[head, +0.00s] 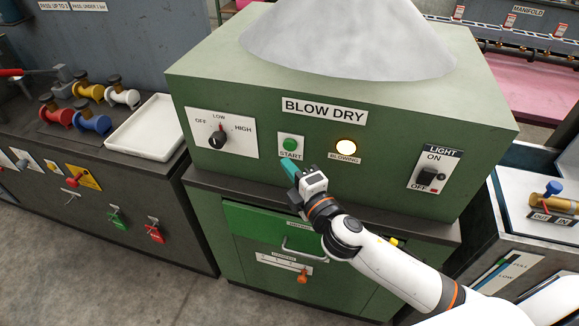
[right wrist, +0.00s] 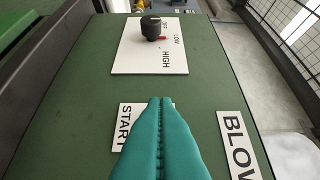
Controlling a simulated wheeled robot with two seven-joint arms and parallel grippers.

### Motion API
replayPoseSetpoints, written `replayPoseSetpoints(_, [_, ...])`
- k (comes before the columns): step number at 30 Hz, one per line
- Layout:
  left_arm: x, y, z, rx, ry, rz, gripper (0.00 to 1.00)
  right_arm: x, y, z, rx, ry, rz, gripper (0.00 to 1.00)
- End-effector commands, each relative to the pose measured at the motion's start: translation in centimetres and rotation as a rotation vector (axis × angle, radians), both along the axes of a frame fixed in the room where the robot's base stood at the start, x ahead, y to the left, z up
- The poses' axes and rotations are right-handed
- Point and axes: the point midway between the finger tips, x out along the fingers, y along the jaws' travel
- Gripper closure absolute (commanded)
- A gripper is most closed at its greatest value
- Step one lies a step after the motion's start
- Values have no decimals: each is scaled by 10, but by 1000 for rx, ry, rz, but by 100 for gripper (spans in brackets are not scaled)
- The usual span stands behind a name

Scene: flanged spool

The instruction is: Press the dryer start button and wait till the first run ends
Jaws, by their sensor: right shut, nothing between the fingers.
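The green dryer box (head: 250,88) carries a "BLOW DRY" label. Its round green start button (head: 290,144) sits on a white plate marked START. My right gripper (head: 289,166) is shut and empty, its teal fingertips just below the button plate; I cannot tell whether they touch the panel. In the right wrist view the shut teal fingers (right wrist: 160,140) cover the button and part of the START plate (right wrist: 124,122). The BLOWING lamp (head: 346,146) is lit, pale yellow. My left gripper is not in view.
A LOW/HIGH dial (head: 217,138) is left of the button, and a LIGHT switch (head: 430,176) right of it. A drawer with a handle (head: 301,248) is below.

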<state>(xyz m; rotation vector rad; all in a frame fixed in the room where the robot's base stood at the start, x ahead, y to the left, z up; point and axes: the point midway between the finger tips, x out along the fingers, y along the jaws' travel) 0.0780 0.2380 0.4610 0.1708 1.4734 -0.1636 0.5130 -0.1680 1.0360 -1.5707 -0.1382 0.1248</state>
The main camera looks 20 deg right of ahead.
Motion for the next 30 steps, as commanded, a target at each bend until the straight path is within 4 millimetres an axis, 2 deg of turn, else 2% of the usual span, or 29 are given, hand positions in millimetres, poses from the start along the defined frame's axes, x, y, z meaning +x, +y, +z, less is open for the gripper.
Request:
replayPoseSetpoints(5, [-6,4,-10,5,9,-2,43,-25,-3,-4,-2,3,2,100])
replayPoseSetpoints(13, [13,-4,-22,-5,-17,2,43,-66,-9,-5,-1,4,4,100])
replayPoseSetpoints(18, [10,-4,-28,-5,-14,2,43,-86,-12,-4,0,3,4,100])
replayPoseSetpoints(30, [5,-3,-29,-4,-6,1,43,-93,-14,-1,0,1,4,100])
